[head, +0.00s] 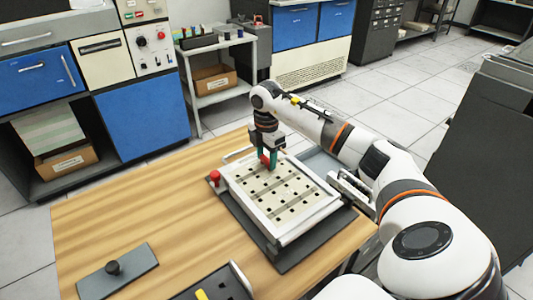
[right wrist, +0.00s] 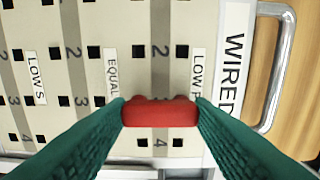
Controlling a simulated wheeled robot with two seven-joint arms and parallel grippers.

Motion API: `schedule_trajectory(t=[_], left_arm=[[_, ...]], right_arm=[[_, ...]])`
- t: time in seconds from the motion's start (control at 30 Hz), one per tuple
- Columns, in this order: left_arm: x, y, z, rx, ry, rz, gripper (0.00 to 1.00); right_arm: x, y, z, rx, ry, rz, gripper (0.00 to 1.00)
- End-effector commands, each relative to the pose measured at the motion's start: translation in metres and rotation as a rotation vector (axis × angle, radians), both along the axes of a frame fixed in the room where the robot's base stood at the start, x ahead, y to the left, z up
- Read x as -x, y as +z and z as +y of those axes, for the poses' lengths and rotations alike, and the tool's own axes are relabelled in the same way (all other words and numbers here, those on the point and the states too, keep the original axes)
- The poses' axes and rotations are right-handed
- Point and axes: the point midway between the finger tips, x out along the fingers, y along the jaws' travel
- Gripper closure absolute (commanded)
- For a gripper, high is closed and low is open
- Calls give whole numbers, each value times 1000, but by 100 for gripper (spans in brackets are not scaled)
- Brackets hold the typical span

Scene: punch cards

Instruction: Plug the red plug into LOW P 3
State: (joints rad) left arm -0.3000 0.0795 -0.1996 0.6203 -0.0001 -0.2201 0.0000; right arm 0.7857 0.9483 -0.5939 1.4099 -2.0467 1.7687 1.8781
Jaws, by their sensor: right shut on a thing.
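The red plug (right wrist: 160,112) is between the green fingers of my right gripper (right wrist: 160,115), which is shut on it. In the head view, the gripper (head: 268,160) points down over the far left part of the white plugboard (head: 297,226). In the wrist view, the board (right wrist: 85,125) shows columns of square holes with row numbers and labels LOW S (right wrist: 37,78), EQUAL (right wrist: 112,75) and a partly hidden LOW P (right wrist: 197,72). The plug covers the spot between numbers 2 and 4 beside LOW P. Whether it touches the board cannot be told. My left gripper is not in view.
A red knob (head: 214,176) stands at the board's left corner. A dark plate with a black knob (head: 113,268) lies at the table's front left. A dark tray (head: 235,286) with a yellow piece (head: 202,295) is at the front edge. The wooden table (head: 150,215) is clear between them.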

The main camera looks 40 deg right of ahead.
Motion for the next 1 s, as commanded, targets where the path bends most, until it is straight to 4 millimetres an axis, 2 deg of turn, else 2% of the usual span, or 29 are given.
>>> schedule_trajectory(t=[0.47,0.5,0.63,0.67,1.0], left_arm=[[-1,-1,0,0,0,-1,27],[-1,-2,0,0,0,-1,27],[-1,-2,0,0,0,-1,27],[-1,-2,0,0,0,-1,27],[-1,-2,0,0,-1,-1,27]], right_arm=[[0,-5,0,0,0,1,69],[0,-5,0,0,0,1,51],[0,-5,0,0,0,1,30],[0,-5,0,0,0,1,27],[0,1,0,0,0,-1,27]])
